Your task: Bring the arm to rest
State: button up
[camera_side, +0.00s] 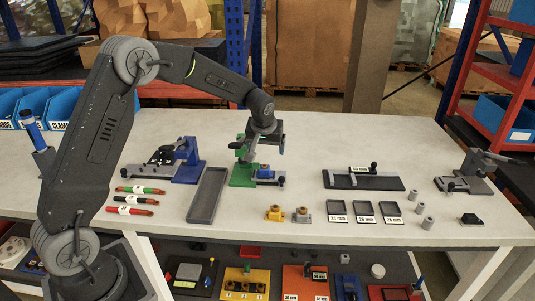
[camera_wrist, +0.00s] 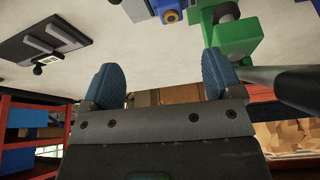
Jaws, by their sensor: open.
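My gripper (camera_side: 250,150) hangs over the middle of the bench, at the green fixture (camera_side: 242,174) in the side view. In the wrist view my gripper (camera_wrist: 162,85) shows two blue fingertips spread wide apart with nothing between them. The green fixture also shows in the wrist view (camera_wrist: 236,40), beyond the right fingertip. A small blue block with a brass-coloured ring (camera_wrist: 170,14) is beside it. Part of the green fixture is hidden behind my wrist in the side view.
The bench (camera_side: 330,140) holds a blue fixture (camera_side: 188,160), a long grey tray (camera_side: 207,195), a black plate (camera_side: 390,183), small labelled trays (camera_side: 363,211), grey cylinders (camera_side: 428,223) and a grey clamp fixture (camera_side: 464,185). Red, black and green rods (camera_side: 133,200) lie at left. The back of the bench is clear.

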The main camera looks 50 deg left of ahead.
jog(key=shift+r, duration=0.2)
jog(key=s+d+r+m+t+h, duration=0.1)
jog(key=s+d+r+m, duration=0.1)
jog(key=s+d+r, duration=0.35)
jog(key=s+d+r+m, duration=0.2)
jog(key=s+d+r, duration=0.1)
jog(key=s+r, duration=0.55)
jog(key=s+d+m+h, duration=0.1)
jog(key=s+d, duration=0.1)
jog(key=s, duration=0.7)
jog(key=s+d+m+t, duration=0.1)
jog(key=s+d+m, duration=0.1)
jog(key=s, duration=0.7)
jog(key=shift+s+d+f+m+h, duration=0.2)
jog(key=shift+d+f+m+h, duration=0.15)
jog(key=shift+d, duration=0.25)
